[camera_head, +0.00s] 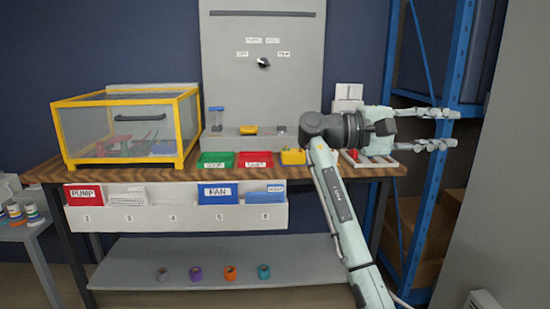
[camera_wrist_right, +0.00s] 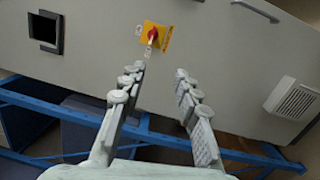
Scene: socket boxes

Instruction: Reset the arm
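My right arm (camera_head: 340,215) comes up from the bottom of the head view, in front of the table's right end. Its gripper (camera_head: 456,128) points right, past the table's end and in front of the blue shelf frame. The two pale fingers are spread apart, with nothing between them. In the right wrist view, the gripper (camera_wrist_right: 159,74) is also open and empty. Beyond its fingertips is a grey panel (camera_wrist_right: 95,35) with a red and yellow rotary switch (camera_wrist_right: 153,35). My left arm and left gripper are not in view.
The wooden table (camera_head: 190,174) carries a yellow-framed clear box (camera_head: 125,122), a green bin (camera_head: 216,160) and a red bin (camera_head: 255,160). A blue shelf frame (camera_head: 457,60) stands right of the table. A grey cabinet side (camera_head: 490,180) is close on the right.

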